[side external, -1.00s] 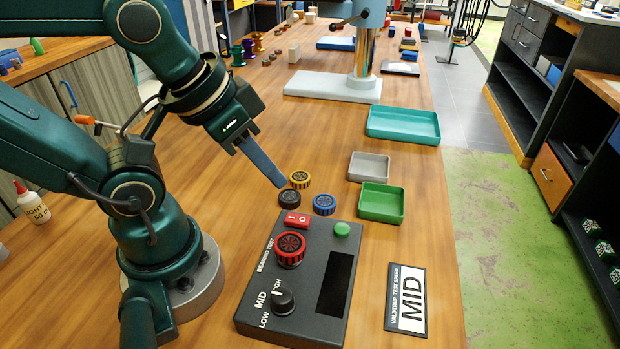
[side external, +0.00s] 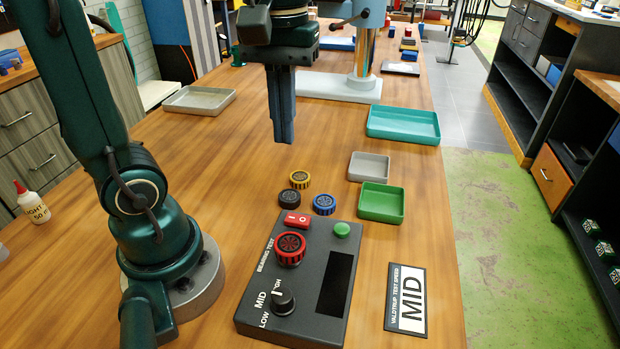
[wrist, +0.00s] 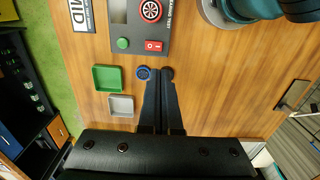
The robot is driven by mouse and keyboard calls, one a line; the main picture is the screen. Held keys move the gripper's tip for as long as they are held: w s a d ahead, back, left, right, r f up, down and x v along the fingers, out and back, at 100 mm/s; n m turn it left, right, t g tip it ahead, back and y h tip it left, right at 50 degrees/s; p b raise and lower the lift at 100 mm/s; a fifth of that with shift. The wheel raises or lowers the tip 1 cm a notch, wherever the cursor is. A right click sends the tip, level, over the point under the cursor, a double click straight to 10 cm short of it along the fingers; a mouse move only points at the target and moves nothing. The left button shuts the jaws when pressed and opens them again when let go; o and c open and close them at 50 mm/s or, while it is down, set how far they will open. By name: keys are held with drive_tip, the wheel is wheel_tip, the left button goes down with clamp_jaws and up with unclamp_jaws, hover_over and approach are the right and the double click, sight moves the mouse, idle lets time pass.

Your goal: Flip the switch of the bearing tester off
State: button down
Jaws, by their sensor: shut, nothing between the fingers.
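The bearing tester (side external: 318,262) is a dark box on the wooden table, also seen at the top of the wrist view (wrist: 123,12). Its red rocker switch (side external: 298,219), marked with I and O, is at the far left corner; it also shows in the wrist view (wrist: 154,46). Which side is pressed is too small to tell. A red bearing (side external: 290,248) sits on the tester, by a green button (side external: 342,230) and a black speed knob (side external: 283,300). My gripper (side external: 284,141) is shut and empty, pointing down above the table, beyond the tester and apart from it.
Yellow (side external: 300,179), black (side external: 289,198) and blue (side external: 323,204) bearings lie close behind the switch. A green tray (side external: 382,218), grey tray (side external: 352,168) and teal tray (side external: 403,136) stand to the right. A card reading MID (side external: 410,300) lies beside the tester.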

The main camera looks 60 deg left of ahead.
sight(290, 217)
drive_tip(key=shift+f, duration=0.1)
wheel_tip(290, 217, down, 14)
drive_tip(key=shift+r, duration=0.1)
idle(0.8)
idle(0.3)
idle(0.3)
drive_tip(key=shift+w+d+r, duration=0.15)
drive_tip(key=shift+w+d, duration=0.35)
wheel_tip(290, 217, up, 14)
drive_tip(key=s+a, duration=0.1)
drive_tip(key=shift+s+a, duration=0.35)
idle(0.3)
